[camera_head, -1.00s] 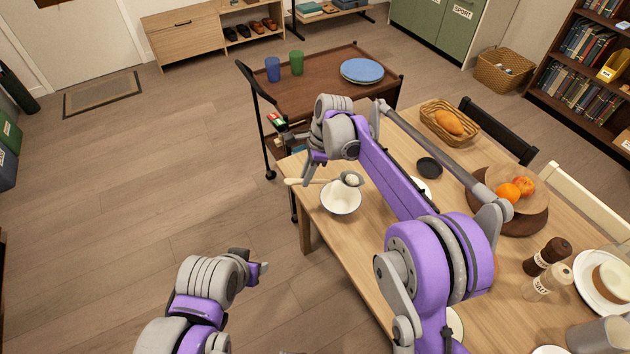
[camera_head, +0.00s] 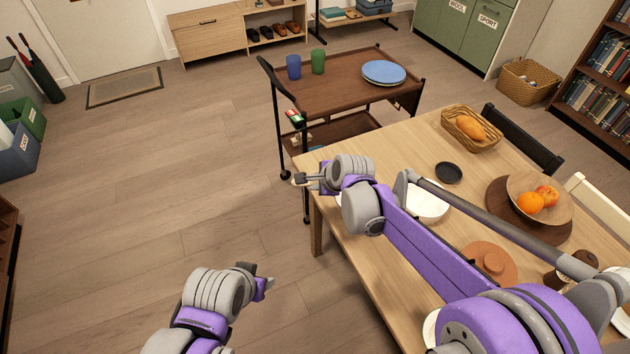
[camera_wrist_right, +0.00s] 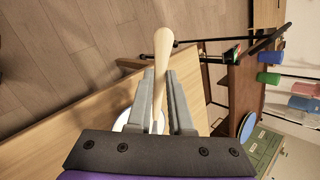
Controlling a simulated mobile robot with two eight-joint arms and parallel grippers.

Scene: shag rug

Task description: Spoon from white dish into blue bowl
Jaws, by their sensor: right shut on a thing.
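My right gripper (camera_head: 306,181) is shut on a spoon over the table's far left corner. The spoon's pale handle (camera_wrist_right: 162,50) sticks out between the fingers in the right wrist view; its head is hidden. A white dish (camera_wrist_right: 121,122) shows partly below the fingers there. Another white bowl (camera_head: 428,207) stands partly behind my right arm. Blue round dishes (camera_head: 384,72), looking like stacked plates, lie on the brown cart; I see no clear deep blue bowl. My left gripper (camera_head: 265,284) is over the floor, its jaw opening unclear.
The brown cart (camera_head: 335,88) stands beyond the table (camera_head: 400,145), with a blue cup (camera_head: 294,67) and green cup (camera_head: 318,62). A bread basket (camera_head: 471,128), black saucer (camera_head: 449,172) and fruit bowl (camera_head: 540,197) occupy the table. Floor at left is clear.

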